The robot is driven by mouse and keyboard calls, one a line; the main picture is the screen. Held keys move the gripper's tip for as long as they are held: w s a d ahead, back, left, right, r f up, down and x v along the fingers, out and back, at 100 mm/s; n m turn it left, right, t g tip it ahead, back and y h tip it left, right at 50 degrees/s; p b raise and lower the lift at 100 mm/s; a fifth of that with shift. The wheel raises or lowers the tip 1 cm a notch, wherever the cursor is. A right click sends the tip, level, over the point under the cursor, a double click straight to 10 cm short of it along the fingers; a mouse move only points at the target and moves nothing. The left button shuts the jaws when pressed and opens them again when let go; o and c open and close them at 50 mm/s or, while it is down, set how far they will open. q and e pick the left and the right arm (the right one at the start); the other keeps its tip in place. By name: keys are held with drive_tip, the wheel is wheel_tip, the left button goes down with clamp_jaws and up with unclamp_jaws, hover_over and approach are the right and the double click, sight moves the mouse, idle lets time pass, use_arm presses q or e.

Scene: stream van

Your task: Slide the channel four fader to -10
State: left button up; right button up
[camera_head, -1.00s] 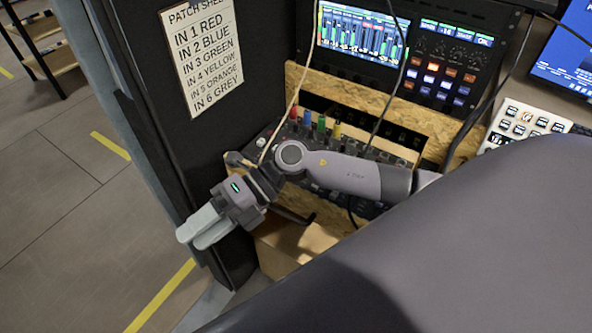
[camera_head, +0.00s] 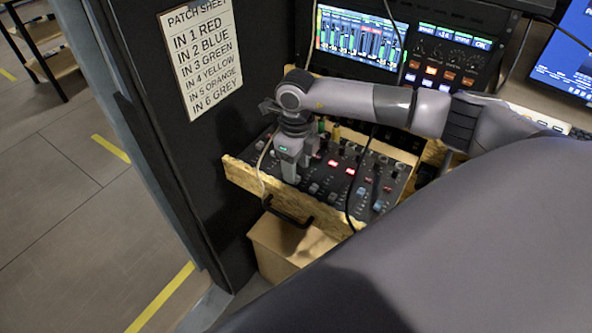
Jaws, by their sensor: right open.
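The mixer (camera_head: 350,178) lies in a wooden-fronted tray at the middle of the view, with rows of small knobs, lit red buttons and pale fader caps (camera_head: 333,197) towards its front. I cannot tell which cap is the channel four fader; no labels or scale marks are readable. My right gripper (camera_head: 291,178) points down over the left part of the mixer, its fingertips near the panel's front left. Whether it touches a fader is unclear. The gripper hides the controls under and behind it. My left gripper is not in view.
A patch sheet (camera_head: 203,50) hangs on the dark wall at left. A screen (camera_head: 360,38) and button panel (camera_head: 440,65) stand behind the mixer. A dark cable (camera_head: 361,180) crosses the mixer. A cardboard box (camera_head: 290,245) stands below the tray's black handle (camera_head: 287,212).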

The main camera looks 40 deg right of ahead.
sight(304, 173)
drive_tip(key=shift+f, duration=1.35)
clamp_jaws()
drive_tip(key=shift+w+d+b, duration=0.4)
drive_tip(key=shift+d+b, duration=0.05)
drive_tip(key=shift+d, duration=0.4)
drive_tip(key=shift+w+d+b, duration=0.35)
drive_tip(key=shift+d+b, duration=0.05)
drive_tip(key=shift+d, duration=0.4)
unclamp_jaws()
